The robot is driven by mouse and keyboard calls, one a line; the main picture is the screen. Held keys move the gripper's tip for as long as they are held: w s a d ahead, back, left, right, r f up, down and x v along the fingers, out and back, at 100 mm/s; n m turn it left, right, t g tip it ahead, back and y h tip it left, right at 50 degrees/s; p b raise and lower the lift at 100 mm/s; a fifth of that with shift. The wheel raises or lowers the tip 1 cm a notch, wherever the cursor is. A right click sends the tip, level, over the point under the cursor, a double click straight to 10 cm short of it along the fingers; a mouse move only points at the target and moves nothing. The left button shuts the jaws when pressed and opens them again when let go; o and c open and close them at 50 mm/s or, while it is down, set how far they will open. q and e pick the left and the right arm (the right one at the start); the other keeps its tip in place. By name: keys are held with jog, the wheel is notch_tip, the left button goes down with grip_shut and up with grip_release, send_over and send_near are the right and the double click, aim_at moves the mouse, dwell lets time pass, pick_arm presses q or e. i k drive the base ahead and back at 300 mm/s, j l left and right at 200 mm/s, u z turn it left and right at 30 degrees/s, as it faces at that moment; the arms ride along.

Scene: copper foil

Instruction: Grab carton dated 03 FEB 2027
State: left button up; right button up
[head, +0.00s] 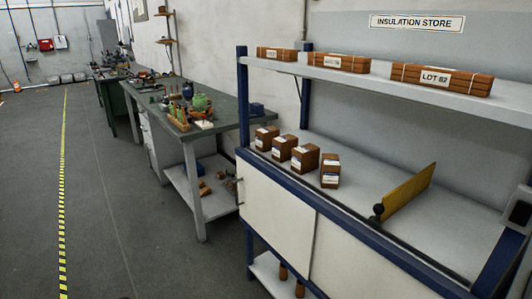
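Several small brown cartons with white labels stand in a slanting row on the grey counter (365,197) under the shelf. The back-left carton (265,138) is farthest away. A second carton (284,147) and a third carton (305,158) stand nearer and to its right. The nearest carton (330,171) is at the right end of the row, turned a little differently. The label print is too small to read, so I cannot tell which carton bears 03 FEB 2027. Neither of my grippers is in view.
A yellow-brown board (408,192) stands upright on the counter, right of the cartons. The upper shelf (375,85) holds strapped brown bundles, one marked LOT 82 (436,79). A green-topped workbench (225,121) with tools is at left. The floor (110,220) at left is clear.

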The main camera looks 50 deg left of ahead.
aim_at(264, 137)
jog(key=i+j+u, duration=0.4)
jog(key=i+j, duration=0.3)
jog(key=j, duration=0.45)
jog(key=i+j+u, duration=0.35)
jog(key=i+j, duration=0.5)
jog(key=j, duration=0.15)
